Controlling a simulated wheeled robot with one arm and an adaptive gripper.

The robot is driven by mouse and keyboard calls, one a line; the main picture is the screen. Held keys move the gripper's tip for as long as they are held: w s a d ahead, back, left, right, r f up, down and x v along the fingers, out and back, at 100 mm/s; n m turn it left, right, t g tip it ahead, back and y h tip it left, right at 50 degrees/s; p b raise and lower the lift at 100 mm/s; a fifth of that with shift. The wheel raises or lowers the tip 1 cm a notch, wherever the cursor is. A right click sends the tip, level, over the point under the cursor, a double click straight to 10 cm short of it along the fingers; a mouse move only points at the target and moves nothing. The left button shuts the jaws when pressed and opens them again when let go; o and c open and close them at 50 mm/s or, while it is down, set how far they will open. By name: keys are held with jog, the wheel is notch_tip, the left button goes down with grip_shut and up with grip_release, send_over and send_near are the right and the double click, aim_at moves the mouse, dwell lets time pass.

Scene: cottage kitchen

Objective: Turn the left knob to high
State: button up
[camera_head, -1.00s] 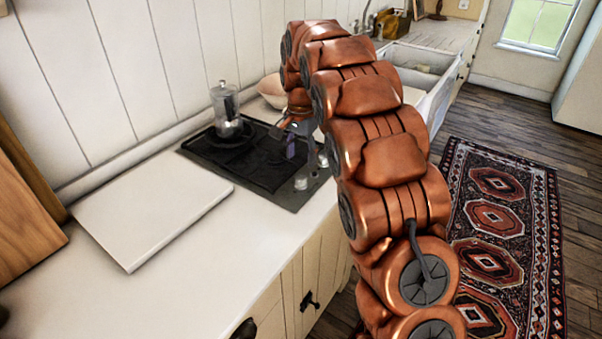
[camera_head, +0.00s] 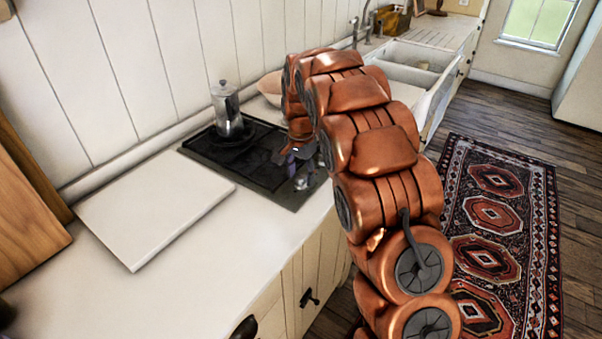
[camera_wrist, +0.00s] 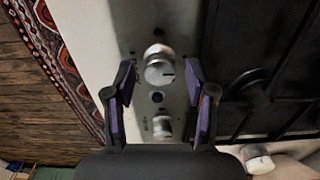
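The left knob (camera_head: 301,183) is a silver knob on the front strip of the black cooktop (camera_head: 222,164). In the wrist view the left knob (camera_wrist: 158,66) is the upper, larger-looking knob, with a dark mark pointing right. My gripper (camera_wrist: 160,72) is open, with a finger on either side of this knob and gaps visible on both sides. The right knob (camera_wrist: 162,127) shows lower, nearer my palm. In the head view my gripper (camera_head: 297,160) hangs over the front strip, partly hidden by my arm.
A pale bowl (camera_head: 270,88) sits behind my arm. A white board (camera_head: 155,215) lies on the counter to the left. A sink (camera_head: 410,70) is farther right, beyond my arm.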

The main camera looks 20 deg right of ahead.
grip_shut()
jog(key=shift+n+b, duration=0.3)
jog(key=shift+b, duration=0.05)
jog(key=n+b, duration=0.3)
jog(key=shift+f, duration=0.2)
jog(key=n+b, duration=0.1)
jog(key=n, duration=0.1)
jog(key=n+b, duration=0.2)
jog(key=n, duration=0.1)
jog(key=shift+w+a+r, duration=0.1)
jog(key=shift+r, duration=0.05)
jog(key=n+b, duration=0.1)
jog(key=n, duration=0.3)
jog(key=shift+b, duration=0.35)
jog(key=n, duration=0.5)
jog(key=shift+r+b, duration=0.1)
jog(key=shift+b, duration=0.3)
